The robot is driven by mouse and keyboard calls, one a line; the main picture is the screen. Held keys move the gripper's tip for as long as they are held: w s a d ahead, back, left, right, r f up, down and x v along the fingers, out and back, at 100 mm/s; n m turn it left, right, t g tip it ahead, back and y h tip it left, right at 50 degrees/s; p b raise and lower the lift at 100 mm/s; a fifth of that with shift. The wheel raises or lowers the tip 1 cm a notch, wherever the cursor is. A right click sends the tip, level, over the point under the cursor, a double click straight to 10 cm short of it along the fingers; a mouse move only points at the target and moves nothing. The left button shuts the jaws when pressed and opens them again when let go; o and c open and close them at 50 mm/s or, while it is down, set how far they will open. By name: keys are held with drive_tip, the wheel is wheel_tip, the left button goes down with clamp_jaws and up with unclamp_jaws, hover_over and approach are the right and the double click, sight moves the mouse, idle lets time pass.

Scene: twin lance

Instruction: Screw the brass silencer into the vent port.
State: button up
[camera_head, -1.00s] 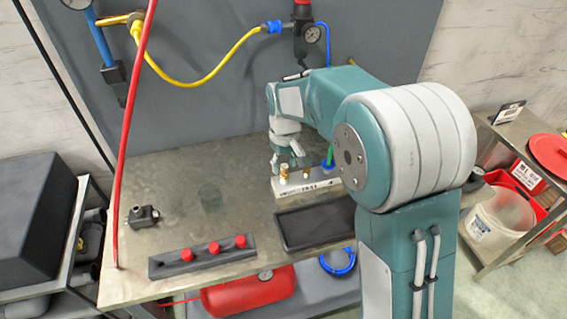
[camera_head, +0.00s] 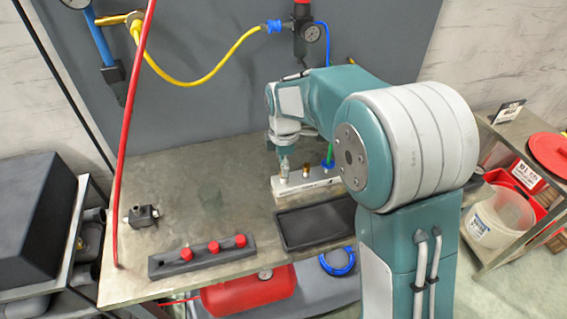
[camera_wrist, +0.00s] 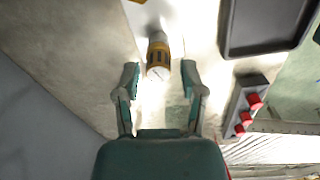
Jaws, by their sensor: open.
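A pale manifold block (camera_head: 304,186) stands on the bench with a brass fitting (camera_head: 306,171) upright near its middle. My gripper (camera_head: 284,166) is over the left end of the block and hides what stands there. In the wrist view my gripper (camera_wrist: 160,82) is open, one finger on each side of a brass cylinder (camera_wrist: 158,56). The cylinder is between and just ahead of the fingertips, with a gap on both sides. I take it for the brass silencer. Glare hides how it meets the block. The vent port is not clearly seen.
A green tube with a blue fitting (camera_head: 328,163) rises at the block's right end. A dark empty tray (camera_head: 314,222) lies in front. A dark bar with red knobs (camera_head: 203,256) and a small black fitting (camera_head: 141,216) are to the left. The bench's left middle is clear.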

drive_tip(key=n, duration=0.4)
drive_tip(key=shift+n, duration=0.3)
drive_tip(key=n, duration=0.5)
drive_tip(key=shift+s, duration=0.1)
clamp_jaws()
